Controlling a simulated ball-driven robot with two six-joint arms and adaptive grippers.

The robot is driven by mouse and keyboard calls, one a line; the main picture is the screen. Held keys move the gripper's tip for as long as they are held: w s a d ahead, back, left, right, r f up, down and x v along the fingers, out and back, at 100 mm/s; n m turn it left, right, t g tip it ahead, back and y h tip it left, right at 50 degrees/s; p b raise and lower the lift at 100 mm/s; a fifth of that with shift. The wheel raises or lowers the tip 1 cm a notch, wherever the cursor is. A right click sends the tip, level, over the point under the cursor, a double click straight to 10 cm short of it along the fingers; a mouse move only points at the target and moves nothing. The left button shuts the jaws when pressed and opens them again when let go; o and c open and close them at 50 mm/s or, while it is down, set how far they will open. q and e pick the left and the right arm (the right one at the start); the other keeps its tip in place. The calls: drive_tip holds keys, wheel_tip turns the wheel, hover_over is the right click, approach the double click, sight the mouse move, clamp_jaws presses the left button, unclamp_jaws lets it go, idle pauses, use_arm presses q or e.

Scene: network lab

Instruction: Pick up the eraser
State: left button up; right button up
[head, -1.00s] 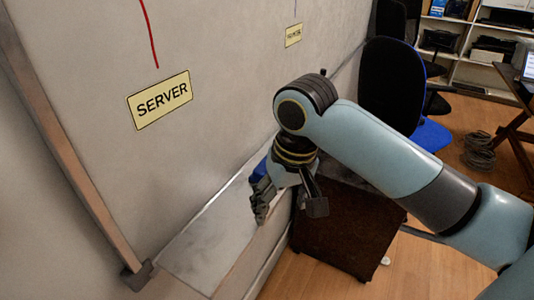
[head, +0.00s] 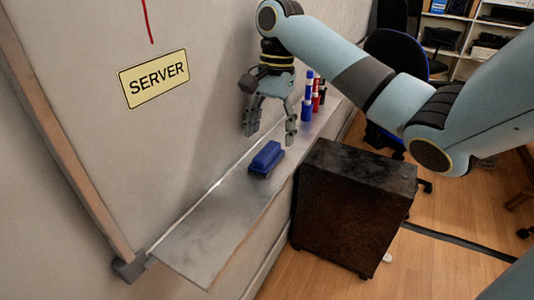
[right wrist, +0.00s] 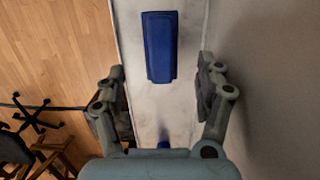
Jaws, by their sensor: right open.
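The eraser is a blue block (head: 266,158) lying on the narrow metal ledge (head: 205,240) below the whiteboard. It also shows in the right wrist view (right wrist: 160,47), lengthwise along the ledge, just beyond the fingertips and lined up between them. My right gripper (head: 270,135) is open and empty, pointing down above the ledge. In the head view it is a little behind and above the eraser, not touching it. In the right wrist view its two fingers (right wrist: 160,85) stand wide apart. My left gripper is not in view.
Blue and red markers (head: 308,100) stand on the ledge behind the gripper. A dark cabinet (head: 350,205) stands beside the ledge on the right. The whiteboard (head: 90,50) with a SERVER label (head: 153,78) rises on the left. The ledge's near end is clear.

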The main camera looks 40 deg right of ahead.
sight(268, 150)
drive_tip(key=f, duration=0.2)
drive_tip(key=a+f, duration=0.1)
drive_tip(key=f, duration=0.1)
drive_tip(key=shift+s+a+f, duration=0.1)
drive_tip(key=shift+s+f, duration=0.05)
drive_tip(key=shift+f, duration=0.4)
drive_tip(key=shift+f+p, duration=0.25)
drive_tip(key=shift+p, duration=0.3)
idle(0.3)
drive_tip(key=shift+c, duration=0.4)
drive_tip(key=c, duration=1.2)
